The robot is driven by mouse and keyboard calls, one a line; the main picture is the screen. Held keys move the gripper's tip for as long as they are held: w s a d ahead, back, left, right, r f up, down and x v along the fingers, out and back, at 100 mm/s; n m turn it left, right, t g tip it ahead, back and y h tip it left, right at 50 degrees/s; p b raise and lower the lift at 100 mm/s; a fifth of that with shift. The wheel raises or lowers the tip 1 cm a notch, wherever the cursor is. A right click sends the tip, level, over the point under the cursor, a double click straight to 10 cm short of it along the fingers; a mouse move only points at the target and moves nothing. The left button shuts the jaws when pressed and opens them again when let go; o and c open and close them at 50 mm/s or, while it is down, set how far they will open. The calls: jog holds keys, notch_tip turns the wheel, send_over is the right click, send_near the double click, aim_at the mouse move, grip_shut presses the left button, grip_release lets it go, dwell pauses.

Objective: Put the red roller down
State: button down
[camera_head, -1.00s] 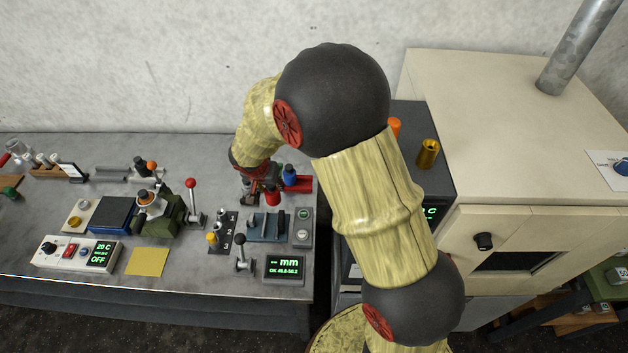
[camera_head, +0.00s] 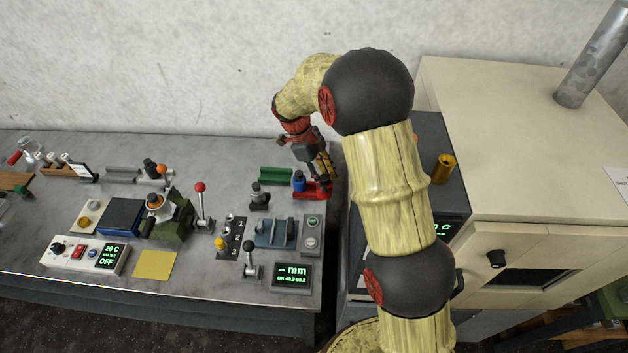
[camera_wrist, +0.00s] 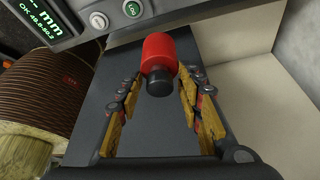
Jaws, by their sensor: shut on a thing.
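The red roller (camera_wrist: 159,52), with a black end toward the camera, is between my gripper's fingertips (camera_wrist: 160,78) in the wrist view. My gripper is shut on it, and it appears held above a dark grey surface (camera_wrist: 145,125). In the head view my gripper (camera_head: 322,168) hangs over the back right of the bench, close to a red holder (camera_head: 318,192). I cannot clearly make out the roller there. A blue roller (camera_head: 298,181) stands at the red holder's left side.
A green holder (camera_head: 274,175) and a dark grey knobbed piece (camera_head: 259,197) stand left of the red holder. The mm gauge display (camera_head: 291,276) is nearer the front. A dark unit with a gold cylinder (camera_head: 443,168) and the cream oven (camera_head: 520,150) stand to the right.

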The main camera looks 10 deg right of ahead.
jog(key=w+f, duration=1.1)
jog(key=f, duration=0.1)
jog(key=shift+w+p, duration=0.4)
jog(key=shift+d+f, duration=0.1)
jog(key=c, duration=1.3)
grip_release()
jog(key=shift+o, duration=0.6)
jog(key=v, duration=1.2)
